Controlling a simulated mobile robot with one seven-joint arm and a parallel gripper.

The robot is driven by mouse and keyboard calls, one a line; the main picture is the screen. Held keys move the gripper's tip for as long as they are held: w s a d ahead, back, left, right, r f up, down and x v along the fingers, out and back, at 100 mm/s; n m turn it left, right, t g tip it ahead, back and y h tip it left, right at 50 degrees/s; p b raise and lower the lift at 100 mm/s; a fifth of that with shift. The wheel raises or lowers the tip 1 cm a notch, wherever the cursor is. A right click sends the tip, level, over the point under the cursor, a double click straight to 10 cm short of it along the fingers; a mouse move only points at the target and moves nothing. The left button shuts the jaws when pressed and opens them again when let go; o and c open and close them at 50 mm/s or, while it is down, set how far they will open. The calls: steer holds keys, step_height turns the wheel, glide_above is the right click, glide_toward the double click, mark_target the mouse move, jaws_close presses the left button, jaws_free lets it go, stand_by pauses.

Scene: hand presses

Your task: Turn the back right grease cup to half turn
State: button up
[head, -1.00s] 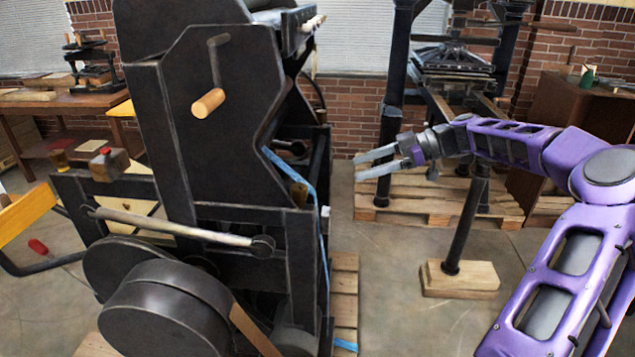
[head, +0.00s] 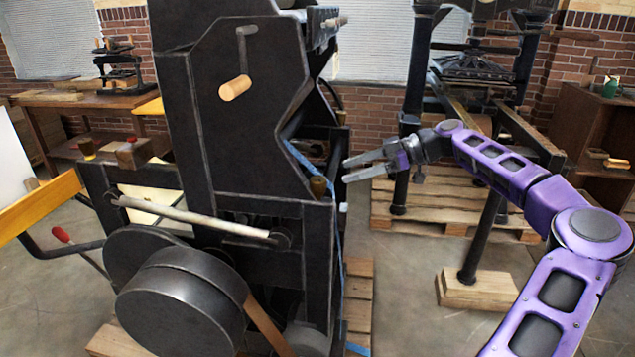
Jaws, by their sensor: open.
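The big black press (head: 230,130) fills the left and middle of the head view. A small brass cup (head: 318,187), which looks like a grease cup, sits on the press frame at its right side. A second amber-brass cup (head: 87,148) shows at the far left of the press. I cannot tell for sure which one is the back right cup. My gripper (head: 346,171) is open and empty, with its two grey fingers pointing left. In the picture its tips are just right of the nearer brass cup and slightly higher, apart from it. The cup's turn position is too small to read.
A blue strap (head: 298,157) runs down the press beside the brass cup. A crank with a wooden handle (head: 235,88) sticks out above left. Another press on a wooden pallet (head: 450,205) stands behind my arm. Floor is clear at lower right.

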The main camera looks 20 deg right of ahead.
mark_target(321, 179)
steer(key=x, duration=0.9)
steer(key=shift+w+a, duration=0.1)
